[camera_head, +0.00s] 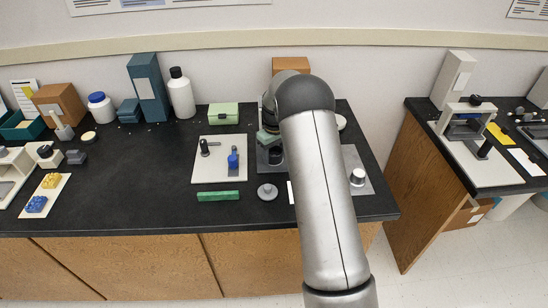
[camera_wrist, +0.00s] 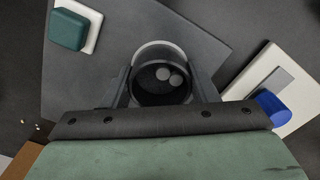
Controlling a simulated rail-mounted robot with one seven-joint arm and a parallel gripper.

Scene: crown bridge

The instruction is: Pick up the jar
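In the wrist view, a round jar (camera_wrist: 160,88) with a pale rim, a dark inside and two grey discs in it is seen from above. The fingers of my gripper (camera_wrist: 160,91) lie on either side of it, very close to its walls. I cannot tell whether they press on it. In the head view, the dark jar (camera_head: 276,156) shows just below my gripper (camera_head: 269,141), over the grey plate on the black bench. My arm hides much of this area.
A white board (camera_head: 219,170) with a blue item, a green bar (camera_head: 218,196) and a grey disc (camera_head: 267,192) lie nearby. A green box (camera_head: 223,113) and white bottle (camera_head: 181,95) stand behind. A metal knob (camera_head: 357,176) is right of my arm.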

